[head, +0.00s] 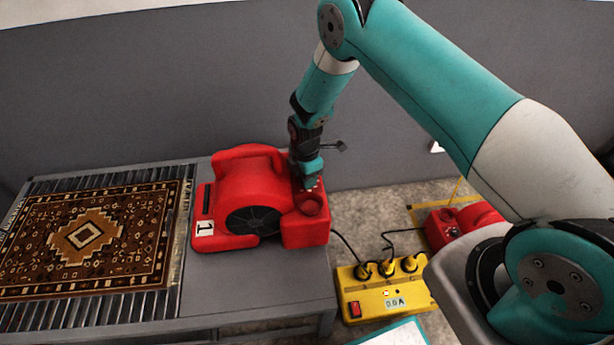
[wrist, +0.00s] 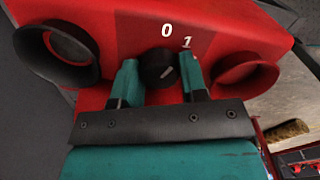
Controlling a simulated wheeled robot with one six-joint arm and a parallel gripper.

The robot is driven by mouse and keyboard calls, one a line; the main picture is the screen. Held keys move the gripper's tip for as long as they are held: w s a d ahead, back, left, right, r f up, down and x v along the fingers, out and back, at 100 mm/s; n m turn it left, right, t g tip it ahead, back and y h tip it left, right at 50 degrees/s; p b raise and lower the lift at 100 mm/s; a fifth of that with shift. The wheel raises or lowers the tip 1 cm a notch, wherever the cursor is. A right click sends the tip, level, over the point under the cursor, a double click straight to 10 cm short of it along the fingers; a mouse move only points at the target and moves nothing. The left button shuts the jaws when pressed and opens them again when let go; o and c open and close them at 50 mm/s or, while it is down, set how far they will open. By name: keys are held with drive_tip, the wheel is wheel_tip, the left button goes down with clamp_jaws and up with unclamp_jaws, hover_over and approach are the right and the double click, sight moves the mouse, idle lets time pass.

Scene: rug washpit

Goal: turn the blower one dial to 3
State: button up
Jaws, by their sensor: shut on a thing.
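Blower one (head: 250,190) is a red blower with a white label "1", standing on the grey bench. My gripper (head: 309,181) reaches down onto its right-hand end. In the wrist view, the black round dial (wrist: 158,66) sits between the two teal fingers of my gripper (wrist: 161,78), which is shut on it. A pale slanted mark shows on the dial's right part; which number it points at is hard to tell. White numbers 0 and 1 show above and to the upper right of the dial. Any other numbers are hidden.
A patterned brown rug (head: 85,238) lies on slats at left. A yellow power box (head: 384,292) with plugs, a red switch and a display reading about 0.0 A sits right of the bench. Another red machine (head: 455,226) stands on the floor, partly behind my arm.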

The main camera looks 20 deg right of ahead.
drive_tip(key=m, duration=0.2)
drive_tip(key=m+b, duration=0.1)
drive_tip(key=m, duration=0.2)
drive_tip(key=shift+a+m, duration=0.2)
drive_tip(key=shift+m, duration=0.1)
drive_tip(key=m, duration=0.4)
drive_tip(key=m+b, duration=0.1)
drive_tip(key=m, duration=0.4)
drive_tip(key=shift+m, duration=2.2)
drive_tip(key=o, duration=0.6)
drive_tip(key=shift+o, duration=0.2)
drive_tip(key=shift+d, duration=0.1)
wheel_tip(320, 180, up, 17)
drive_tip(key=shift+r+p, duration=0.2)
drive_tip(key=shift+p, duration=0.25)
